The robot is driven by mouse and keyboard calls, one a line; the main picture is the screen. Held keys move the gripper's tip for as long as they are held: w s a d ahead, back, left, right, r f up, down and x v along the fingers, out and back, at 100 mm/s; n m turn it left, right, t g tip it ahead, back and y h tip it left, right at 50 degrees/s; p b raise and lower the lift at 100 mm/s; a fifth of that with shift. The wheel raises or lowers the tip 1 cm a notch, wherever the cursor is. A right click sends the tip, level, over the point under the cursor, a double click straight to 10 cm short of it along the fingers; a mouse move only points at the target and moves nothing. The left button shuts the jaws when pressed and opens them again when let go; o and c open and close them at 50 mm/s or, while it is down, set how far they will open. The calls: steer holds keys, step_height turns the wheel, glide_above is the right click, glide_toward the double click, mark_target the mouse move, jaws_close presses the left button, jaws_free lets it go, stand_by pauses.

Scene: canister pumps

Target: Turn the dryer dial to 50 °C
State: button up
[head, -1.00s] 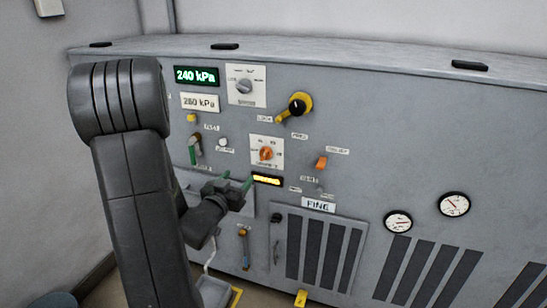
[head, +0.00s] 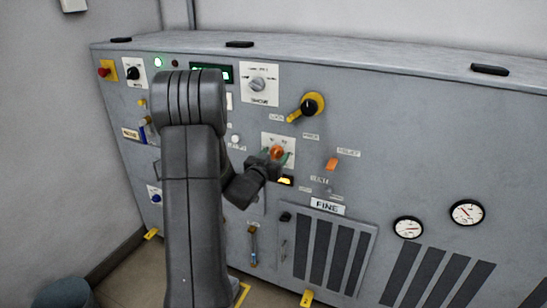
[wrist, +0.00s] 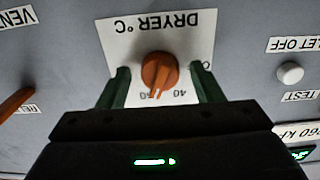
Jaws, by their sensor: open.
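The orange dryer dial (wrist: 160,72) sits on a white plate (wrist: 125,40) marked "DRYER °C", which appears upside down in the wrist view. The dial's pale pointer line faces the bottom of that view, between a "40" and a partly hidden number. In the head view the dial (head: 277,153) is on the panel's upper middle. My gripper (wrist: 159,80) is open, with one green finger on each side of the dial. Gaps show between the fingers and the dial. The gripper (head: 276,158) also shows at the dial in the head view.
A black-and-yellow rotary handle (head: 312,105) is above right of the dial, and an orange switch (head: 332,164) is to its right. A white button (wrist: 290,73) and an orange lever (wrist: 15,102) flank the plate in the wrist view.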

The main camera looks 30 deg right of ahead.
steer(key=shift+c, duration=0.2)
steer(key=c, duration=0.9)
steer(key=shift+b, duration=0.3)
steer(key=shift+f+m+b, duration=0.1)
steer(key=shift+m+b, duration=0.25)
steer(key=shift+m, duration=0.05)
steer(key=shift+b, duration=0.3)
steer(key=shift+m, duration=0.3)
